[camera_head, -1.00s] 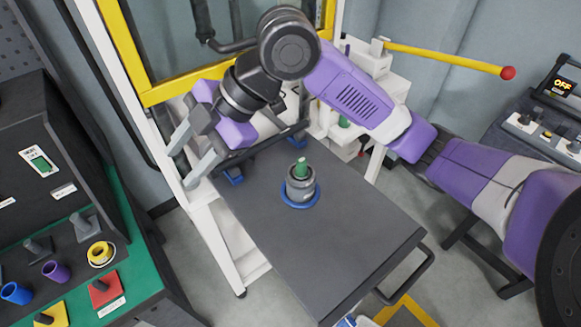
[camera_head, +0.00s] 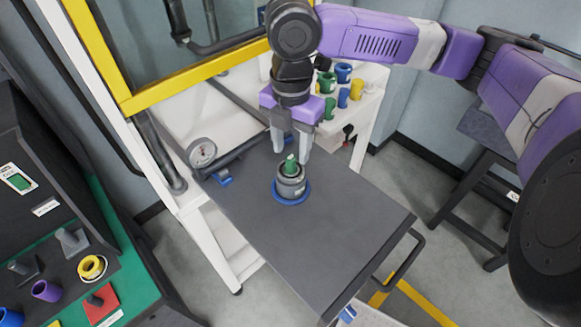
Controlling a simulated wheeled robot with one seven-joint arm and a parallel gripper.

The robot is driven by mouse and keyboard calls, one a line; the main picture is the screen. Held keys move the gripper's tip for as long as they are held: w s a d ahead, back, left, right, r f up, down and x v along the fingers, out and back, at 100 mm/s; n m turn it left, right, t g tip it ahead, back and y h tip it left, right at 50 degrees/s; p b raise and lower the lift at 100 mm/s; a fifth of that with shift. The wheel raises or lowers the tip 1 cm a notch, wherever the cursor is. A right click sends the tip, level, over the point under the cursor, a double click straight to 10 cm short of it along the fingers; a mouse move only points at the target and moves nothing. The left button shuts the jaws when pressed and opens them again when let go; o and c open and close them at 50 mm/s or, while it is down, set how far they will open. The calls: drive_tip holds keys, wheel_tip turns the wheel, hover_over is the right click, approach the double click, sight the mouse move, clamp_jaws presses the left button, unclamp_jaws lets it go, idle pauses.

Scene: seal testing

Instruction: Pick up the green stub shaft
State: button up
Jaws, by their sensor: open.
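The green stub shaft (camera_head: 290,164) stands upright in the top of a grey cylindrical holder (camera_head: 291,184). The holder sits on a blue ring (camera_head: 292,197) on the dark tabletop (camera_head: 330,237). Only the shaft's upper part shows; its lower end is hidden inside the holder. My gripper (camera_head: 292,155) is open, its grey fingers pointing down around or just behind the shaft's top. I cannot tell whether a finger touches it.
A round gauge (camera_head: 202,153) with a dark pipe stands at the table's back left. Several coloured parts sit on a white shelf (camera_head: 371,77) behind my gripper. A yellow frame (camera_head: 185,75) rises at the back left. The table's front part is clear.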

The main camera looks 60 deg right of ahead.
sight(292, 156)
drive_tip(key=shift+f, duration=1.7)
clamp_jaws()
